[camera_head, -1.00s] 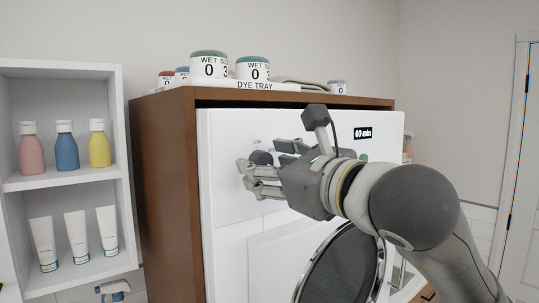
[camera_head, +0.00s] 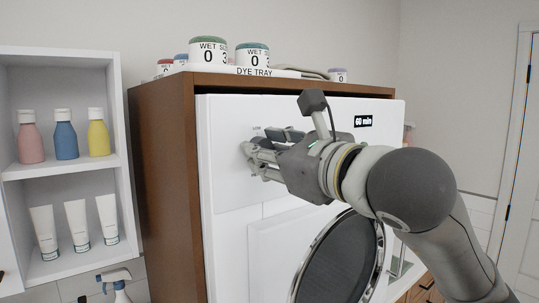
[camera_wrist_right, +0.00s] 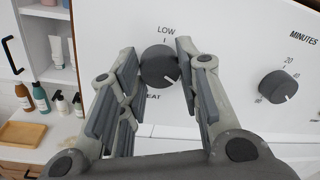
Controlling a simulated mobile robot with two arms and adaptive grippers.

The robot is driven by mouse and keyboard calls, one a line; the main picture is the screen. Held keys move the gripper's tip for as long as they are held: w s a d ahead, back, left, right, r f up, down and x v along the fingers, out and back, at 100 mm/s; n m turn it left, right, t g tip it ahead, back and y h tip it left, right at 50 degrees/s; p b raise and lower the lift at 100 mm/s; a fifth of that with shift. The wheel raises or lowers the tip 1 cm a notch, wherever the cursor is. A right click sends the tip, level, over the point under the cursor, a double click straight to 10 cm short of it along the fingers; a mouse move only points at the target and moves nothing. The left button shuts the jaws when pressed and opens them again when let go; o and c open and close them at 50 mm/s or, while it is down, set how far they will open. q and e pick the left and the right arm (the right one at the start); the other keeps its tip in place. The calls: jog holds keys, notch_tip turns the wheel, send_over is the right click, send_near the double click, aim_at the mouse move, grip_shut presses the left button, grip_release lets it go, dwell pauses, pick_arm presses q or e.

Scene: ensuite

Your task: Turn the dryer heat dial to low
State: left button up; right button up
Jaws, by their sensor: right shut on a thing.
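The white dryer (camera_head: 228,185) stands in a brown wooden cabinet. Its dark round heat dial (camera_wrist_right: 160,66) shows in the right wrist view, with LOW printed above it and HEAT partly covered below. The dial's white mark points down and to the right, away from LOW. My right gripper (camera_head: 255,150) is at the upper left of the dryer front, its fingers on either side of the dial and shut on it. In the head view the gripper hides the dial. My left gripper is in neither view.
A second dial (camera_wrist_right: 278,87), marked MINUTES, sits to the right on the panel. The round dryer door (camera_head: 342,262) is below my right arm. A dye tray (camera_head: 255,71) with jars rests on top. A white shelf (camera_head: 60,168) with bottles stands left.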

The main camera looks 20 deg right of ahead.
jog(key=shift+d+n+y+b, duration=0.1)
jog(key=shift+n+y+b, duration=0.4)
jog(key=shift+n+b, duration=3.85)
jog(key=shift+n+y+b, duration=0.5)
jog(key=shift+n+b, duration=0.25)
jog(key=shift+n, duration=7.1)
jog(key=o, duration=1)
